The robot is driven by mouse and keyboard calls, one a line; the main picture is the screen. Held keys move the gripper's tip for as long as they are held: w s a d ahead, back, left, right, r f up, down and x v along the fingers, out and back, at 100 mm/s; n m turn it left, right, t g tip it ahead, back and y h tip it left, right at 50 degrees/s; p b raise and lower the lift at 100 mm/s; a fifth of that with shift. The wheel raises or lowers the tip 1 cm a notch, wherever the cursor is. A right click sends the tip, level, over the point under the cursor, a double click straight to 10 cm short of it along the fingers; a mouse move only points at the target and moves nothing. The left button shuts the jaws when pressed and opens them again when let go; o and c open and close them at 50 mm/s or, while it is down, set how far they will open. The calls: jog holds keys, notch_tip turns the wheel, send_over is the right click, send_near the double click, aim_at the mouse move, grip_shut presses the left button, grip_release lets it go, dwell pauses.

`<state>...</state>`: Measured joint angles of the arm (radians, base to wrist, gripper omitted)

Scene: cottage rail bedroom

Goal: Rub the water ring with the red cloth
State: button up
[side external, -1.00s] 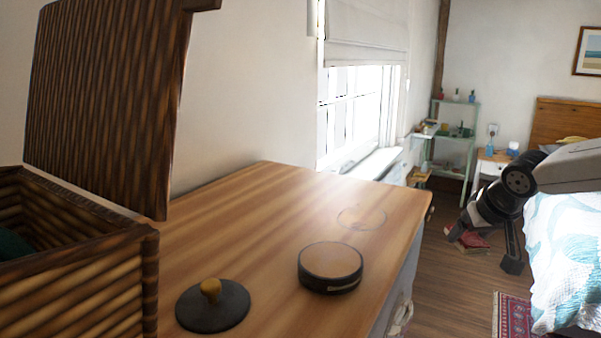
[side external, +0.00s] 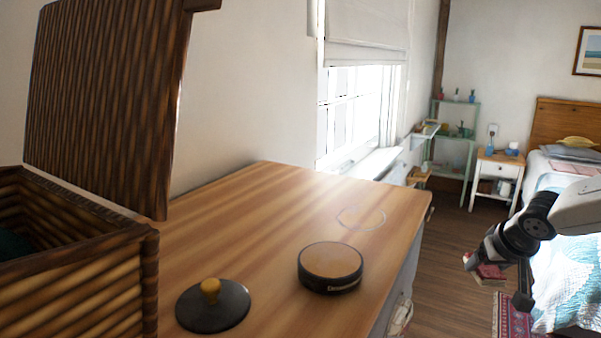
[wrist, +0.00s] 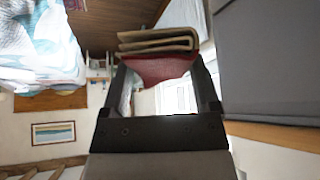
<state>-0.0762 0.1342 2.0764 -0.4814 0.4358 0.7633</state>
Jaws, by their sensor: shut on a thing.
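The water ring (side external: 361,218) is a pale, thin circle on the wooden dresser top (side external: 260,215), toward its far right end. The red cloth (side external: 488,274) is in my gripper (side external: 478,261), off the right side of the dresser and clear of its top. In the wrist view the cloth (wrist: 160,68) is a folded bundle, red with tan-looking folded layers, pinched between both fingers of my gripper (wrist: 160,75). The ring does not clearly show in the wrist view.
A round wood-topped tin (side external: 330,266) stands just in front of the ring. A dark lid with a yellow knob (side external: 212,305) lies nearer. An open wicker box (side external: 80,260) fills the left. The bed (side external: 570,255) is at the right. The dresser top around the ring is clear.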

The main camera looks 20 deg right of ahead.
jog(key=shift+r, duration=0.1)
notch_tip(320, 180, up, 24)
jog(key=w+a, duration=0.1)
jog(key=a, duration=0.3)
jog(key=w+a, duration=0.2)
jog(key=a, duration=0.2)
jog(key=w+a, duration=0.2)
jog(key=a, duration=0.3)
jog(key=shift+w+a+r, duration=0.1)
jog(key=shift+w+r, duration=0.15)
jog(key=a, duration=1.2)
jog(key=shift+w+f, duration=0.15)
jog(key=shift+f, duration=1.3)
jog(key=shift+w+f, duration=0.1)
jog(key=shift+f, duration=1.35)
jog(key=shift+f, duration=0.1)
